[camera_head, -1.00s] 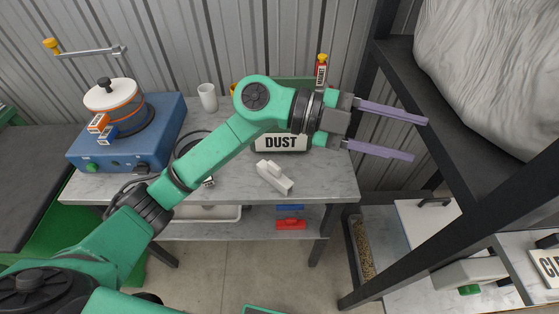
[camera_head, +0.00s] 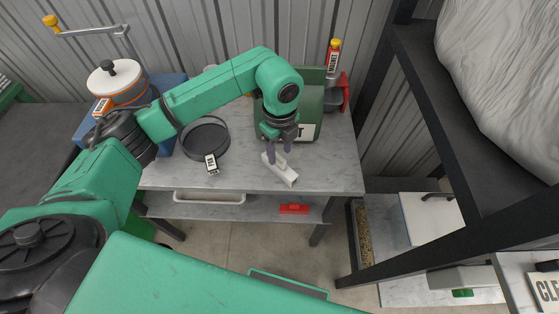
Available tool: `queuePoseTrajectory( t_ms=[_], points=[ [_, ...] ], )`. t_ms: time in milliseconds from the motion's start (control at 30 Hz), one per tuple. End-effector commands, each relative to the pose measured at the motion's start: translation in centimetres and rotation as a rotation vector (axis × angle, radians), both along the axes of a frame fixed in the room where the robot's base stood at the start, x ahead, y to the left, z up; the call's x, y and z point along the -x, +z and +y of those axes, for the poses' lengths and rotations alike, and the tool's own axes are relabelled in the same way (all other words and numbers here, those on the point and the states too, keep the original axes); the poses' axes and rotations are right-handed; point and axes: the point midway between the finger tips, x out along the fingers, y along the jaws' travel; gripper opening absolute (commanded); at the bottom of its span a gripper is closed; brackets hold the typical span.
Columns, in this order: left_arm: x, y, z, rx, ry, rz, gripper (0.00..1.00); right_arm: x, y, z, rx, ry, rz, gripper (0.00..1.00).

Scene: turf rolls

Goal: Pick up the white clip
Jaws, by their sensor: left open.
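The white clip (camera_head: 283,173) lies on the grey table top, near its front edge and right of the middle. My left gripper (camera_head: 278,158) points down over the clip's far end. Its two purple fingers are apart, and their tips are at or just above the clip. I cannot tell whether they touch it. The fingers and wrist hide part of the clip's far end. My right gripper is not in view.
A dark round sieve (camera_head: 207,139) with a label sits left of the clip. A green bin (camera_head: 305,118) stands behind my wrist. A dark shelf frame (camera_head: 415,90) rises on the right. A red item (camera_head: 294,209) lies on the lower shelf.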

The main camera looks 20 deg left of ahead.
Motion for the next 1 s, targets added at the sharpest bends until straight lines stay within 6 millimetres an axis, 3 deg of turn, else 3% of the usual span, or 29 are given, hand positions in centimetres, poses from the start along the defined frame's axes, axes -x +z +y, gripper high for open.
queuePoseTrajectory(
  t_ms=[67,200,367,400,533,1000],
  points=[
    [0.1,-0.9,0.2,-0.001,0.002,0.006,0.53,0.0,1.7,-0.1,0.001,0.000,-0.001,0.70],
    [0.0,-3.1,0.1,0.001,0.000,0.002,0.53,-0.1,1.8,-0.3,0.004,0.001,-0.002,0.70],
    [-0.1,-3.4,0.1,0.001,-0.001,0.000,0.53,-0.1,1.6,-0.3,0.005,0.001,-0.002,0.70],
    [-0.1,-3.4,0.1,0.001,-0.001,0.000,0.49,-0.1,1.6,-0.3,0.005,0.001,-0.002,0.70],
    [-0.1,-3.4,0.1,0.002,-0.001,0.000,0.00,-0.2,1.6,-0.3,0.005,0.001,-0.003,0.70],
    [-0.1,-2.5,0.1,0.002,-0.001,0.000,0.00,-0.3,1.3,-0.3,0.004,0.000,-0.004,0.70]
  ],
)
